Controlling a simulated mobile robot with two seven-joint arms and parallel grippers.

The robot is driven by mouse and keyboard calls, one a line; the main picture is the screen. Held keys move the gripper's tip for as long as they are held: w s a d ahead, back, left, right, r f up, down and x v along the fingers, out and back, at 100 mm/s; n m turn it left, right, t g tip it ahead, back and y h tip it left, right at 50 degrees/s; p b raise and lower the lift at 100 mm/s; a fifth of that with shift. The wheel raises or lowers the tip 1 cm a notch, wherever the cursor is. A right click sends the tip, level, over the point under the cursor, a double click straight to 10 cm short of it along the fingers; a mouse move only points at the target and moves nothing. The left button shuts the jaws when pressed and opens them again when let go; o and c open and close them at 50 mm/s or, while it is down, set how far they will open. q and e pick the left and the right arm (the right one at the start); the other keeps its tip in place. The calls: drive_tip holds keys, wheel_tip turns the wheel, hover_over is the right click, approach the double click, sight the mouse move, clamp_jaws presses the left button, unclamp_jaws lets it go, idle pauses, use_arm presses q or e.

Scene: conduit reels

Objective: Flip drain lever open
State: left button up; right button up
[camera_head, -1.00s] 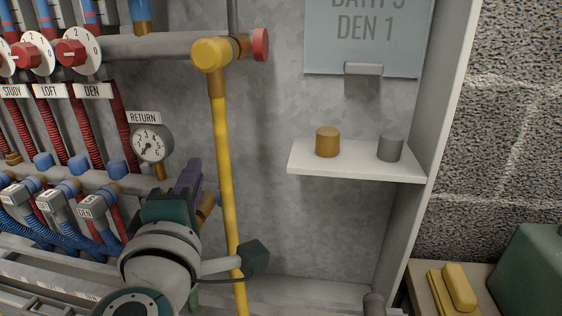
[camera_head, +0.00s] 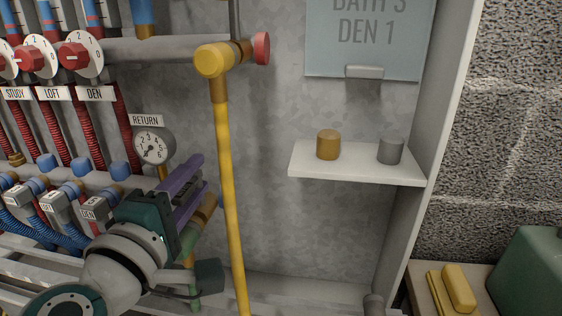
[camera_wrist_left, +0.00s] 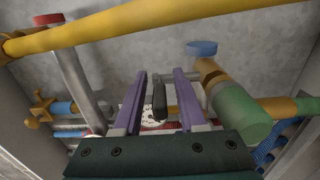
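My left gripper (camera_head: 199,177) has two purple fingers and is open, in front of the pipework just below the RETURN gauge (camera_head: 154,146). In the left wrist view the open gripper (camera_wrist_left: 158,76) has a dark grip, apparently the drain lever (camera_wrist_left: 160,101), in the gap between its fingers. I cannot tell whether either finger touches it. A brass valve body (camera_wrist_left: 212,82) and a green cylindrical fitting (camera_wrist_left: 240,115) lie to the right of the fingers. My right gripper is not in view.
A yellow pipe (camera_head: 229,190) runs down close to the right of my left gripper. Blue-capped valves and hoses crowd the left. A white shelf (camera_head: 350,178) holds a brass cylinder (camera_head: 328,144) and a grey one (camera_head: 390,150). The wall below the shelf is clear.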

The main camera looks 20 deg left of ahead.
sight(175, 203)
use_arm(q)
drive_tip(key=p+v, duration=0.1)
drive_tip(key=v, duration=0.9)
drive_tip(key=shift+w, duration=0.1)
idle(0.3)
